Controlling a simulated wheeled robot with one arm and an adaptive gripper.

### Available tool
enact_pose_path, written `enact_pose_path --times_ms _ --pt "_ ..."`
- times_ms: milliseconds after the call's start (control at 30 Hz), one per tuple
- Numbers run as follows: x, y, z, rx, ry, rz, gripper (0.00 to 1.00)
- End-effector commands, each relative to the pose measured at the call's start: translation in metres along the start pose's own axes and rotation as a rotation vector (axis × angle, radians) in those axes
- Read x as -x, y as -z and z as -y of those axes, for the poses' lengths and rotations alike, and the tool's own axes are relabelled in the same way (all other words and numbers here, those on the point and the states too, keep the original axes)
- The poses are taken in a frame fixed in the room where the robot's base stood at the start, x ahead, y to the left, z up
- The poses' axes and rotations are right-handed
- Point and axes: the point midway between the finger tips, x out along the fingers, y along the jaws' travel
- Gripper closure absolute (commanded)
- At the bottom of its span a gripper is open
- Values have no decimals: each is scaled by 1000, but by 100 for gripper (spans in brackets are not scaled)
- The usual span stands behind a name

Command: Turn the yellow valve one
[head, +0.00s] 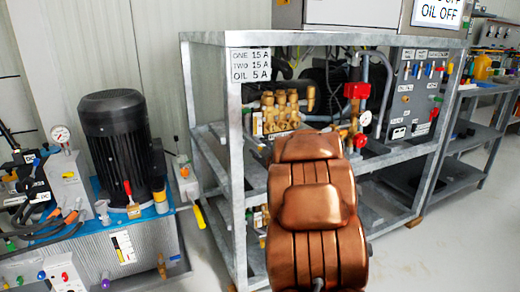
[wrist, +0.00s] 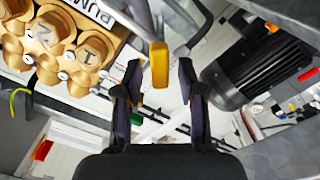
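A yellow valve handle (wrist: 159,65) on a metal stem shows at the middle of the wrist view. My gripper (wrist: 160,75) is open, with one dark finger on each side of the handle and a visible gap to both. I cannot tell how near the handle is in depth.
Brass pump heads (wrist: 55,45) fill the upper left of the wrist view, and a black motor (wrist: 262,70) lies at right. The grey metal rack (head: 232,215) stands around the pumps in the head view. A large black motor (head: 122,150) stands at left. Floor at right is clear.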

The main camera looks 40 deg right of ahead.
Motion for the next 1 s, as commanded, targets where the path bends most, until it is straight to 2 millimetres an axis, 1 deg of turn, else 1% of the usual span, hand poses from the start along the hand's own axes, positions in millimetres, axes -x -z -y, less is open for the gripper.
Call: enact_pose_path --times_ms 267,433,1000 --pt "1 0 0 0 0 0 59" --pt "12 1 -1 2 -1 0 59" --pt "99 -1 -1 1 -1 3 59"
